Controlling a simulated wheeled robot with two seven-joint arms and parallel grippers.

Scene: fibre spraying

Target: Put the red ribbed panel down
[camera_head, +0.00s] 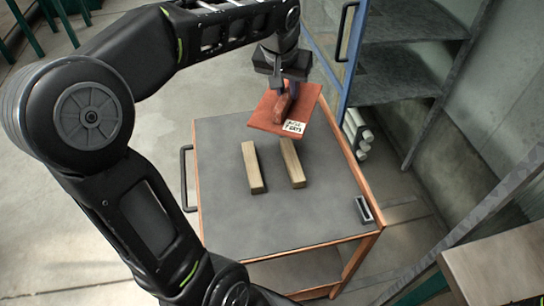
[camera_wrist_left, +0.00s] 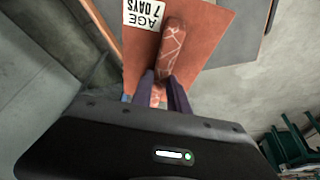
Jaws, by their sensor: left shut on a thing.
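The red ribbed panel (camera_head: 267,114) is a flat reddish-brown plate with a raised rib and a white label. It is at the far end of the grey table (camera_head: 225,215) and appears to be above it. My left gripper (camera_head: 284,88) is shut on the panel's rib. In the left wrist view the fingers (camera_wrist_left: 164,92) close on the rib, and the panel (camera_wrist_left: 205,40) extends beyond them with its "AGE 7 DAYS" label. Two wooden bars (camera_head: 252,167) (camera_head: 292,163) lie side by side on the table, nearer than the panel. My right gripper is not in view.
A small dark metal object (camera_head: 363,209) lies at the table's right edge. A blue-framed cabinet (camera_head: 347,75) with grey shelves (camera_head: 405,65) stands behind on the right. The near part of the table top is clear.

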